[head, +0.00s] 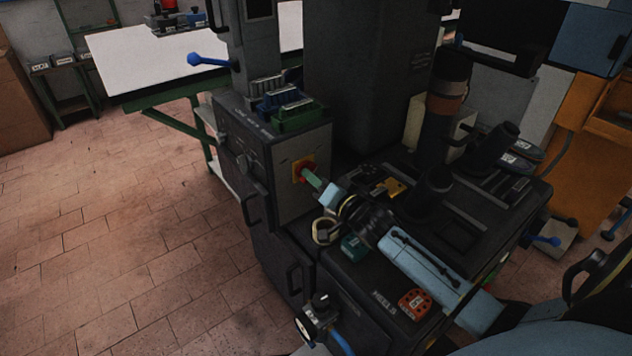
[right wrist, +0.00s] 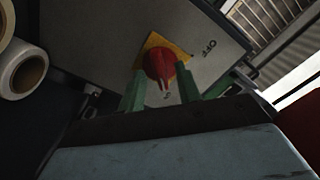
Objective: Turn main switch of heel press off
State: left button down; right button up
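The main switch is a red rotary knob on a yellow plate (head: 303,168), set on the grey side panel of the heel press (head: 292,198). In the right wrist view the red knob (right wrist: 163,66) points down toward a small label, and an OFF label (right wrist: 209,48) shows to its upper right. My right gripper (head: 314,181) reaches in from the lower right, with its green fingertips close to the switch. In the right wrist view the fingers (right wrist: 160,88) are apart, one on each side of the knob's lower part. Whether they touch it is unclear. My left gripper is not in view.
Green and blue trays (head: 295,115) sit on top of the press cabinet. A tape roll (head: 325,231), a teal box (head: 353,247) and a red block (head: 412,303) lie on the dark surface near my right arm. The tiled floor at left is clear.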

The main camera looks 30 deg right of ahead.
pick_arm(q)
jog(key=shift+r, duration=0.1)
pick_arm(e)
jog(key=shift+w, duration=0.15)
jog(key=shift+c, duration=0.3)
grip_shut()
